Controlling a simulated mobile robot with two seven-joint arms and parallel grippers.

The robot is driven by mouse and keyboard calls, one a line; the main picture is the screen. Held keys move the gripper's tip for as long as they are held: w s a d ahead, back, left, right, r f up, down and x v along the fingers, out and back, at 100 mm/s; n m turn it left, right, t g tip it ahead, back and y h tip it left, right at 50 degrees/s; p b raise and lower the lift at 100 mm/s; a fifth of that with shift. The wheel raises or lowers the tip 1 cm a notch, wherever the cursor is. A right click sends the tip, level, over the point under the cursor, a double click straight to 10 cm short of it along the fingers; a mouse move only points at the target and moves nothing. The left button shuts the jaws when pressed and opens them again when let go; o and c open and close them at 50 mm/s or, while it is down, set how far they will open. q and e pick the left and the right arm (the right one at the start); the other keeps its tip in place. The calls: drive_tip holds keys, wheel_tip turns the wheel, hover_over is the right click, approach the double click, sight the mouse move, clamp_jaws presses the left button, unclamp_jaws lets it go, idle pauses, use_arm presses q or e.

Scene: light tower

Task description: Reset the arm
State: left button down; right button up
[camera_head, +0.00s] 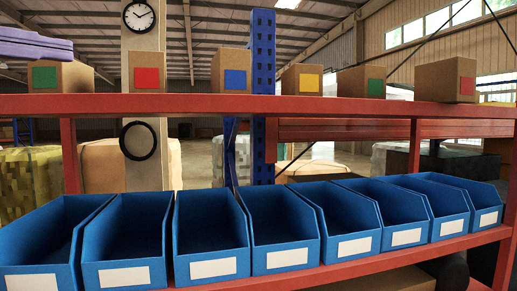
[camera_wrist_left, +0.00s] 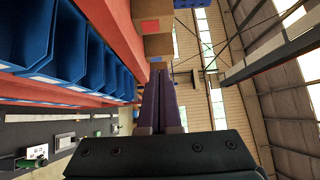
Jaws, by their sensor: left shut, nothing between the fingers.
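My left gripper (camera_head: 62,48) shows as purple fingers at the upper left of the head view, in front of and above the box with the green label. In the left wrist view, its two dark purple fingers (camera_wrist_left: 159,82) lie side by side, shut and empty. They point along the shelf and touch nothing that I can see. My right gripper is in neither view.
A red shelf (camera_head: 210,104) carries several cardboard boxes with coloured labels, such as one with a blue label (camera_head: 231,70). Below, several open, empty-looking blue bins (camera_head: 212,235) stand in a row. A dark surface with small items (camera_wrist_left: 40,130) shows in the wrist view.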

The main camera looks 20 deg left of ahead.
use_arm(q)
drive_tip(key=s+d+r+n+t+p, duration=0.2)
drive_tip(key=d+r+n+t+p, duration=0.25)
drive_tip(key=r+n+t, duration=0.4)
drive_tip(key=w+a+f+n+g+y+p, duration=0.2)
drive_tip(key=a+f+n+g+y, duration=0.4)
drive_tip(key=n+y, duration=0.65)
wheel_tip(320, 180, down, 15)
drive_tip(key=s+d+n+g+p, duration=0.2)
drive_tip(key=g, duration=0.4)
drive_tip(key=s+d+f+m+g+h+p, duration=0.1)
drive_tip(key=s+d+f+m+g+h, duration=0.2)
drive_tip(key=s+d+f+g+h, duration=0.4)
drive_tip(key=s+d+f+g, duration=0.3)
drive_tip(key=s+d+f, duration=0.4)
drive_tip(key=s+f, duration=0.1)
drive_tip(key=shift+s+d+f+m+h, duration=0.3)
drive_tip(key=shift+s+d+m+h, duration=0.05)
drive_tip(key=shift+m, duration=0.05)
